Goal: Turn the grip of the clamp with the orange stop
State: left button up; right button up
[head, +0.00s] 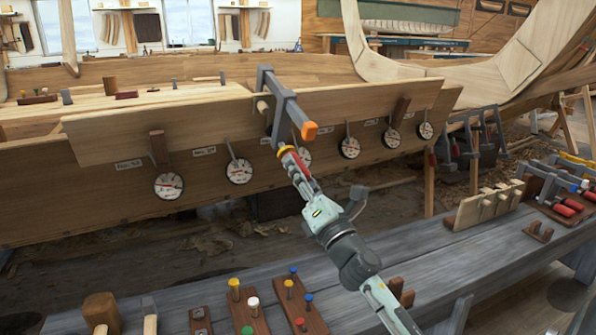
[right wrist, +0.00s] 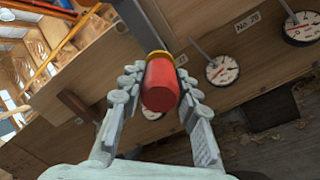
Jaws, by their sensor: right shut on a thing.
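The clamp with the orange stop (head: 309,131) is a grey bar clamp (head: 284,97) hooked over the top edge of the hull plank, its bar sloping out toward me. My right gripper (head: 289,158) reaches up to the clamp's lower end, below the plank edge. In the right wrist view the red grip (right wrist: 160,87) with a yellow collar sits between the fingers of my right gripper (right wrist: 156,98), which are shut on it from both sides. The fingers hide much of the grip in the head view. My left gripper is not in view.
Several round dials (head: 239,171) hang along the plank (head: 215,122), close to the clamp on both sides. A grey bench (head: 415,262) in front carries coloured pegs (head: 234,288), wooden blocks and, at right, more clamps (head: 566,204).

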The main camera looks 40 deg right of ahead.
jog(key=o, duration=1.2)
jog(key=shift+c, duration=0.2)
jog(key=v, duration=1.2)
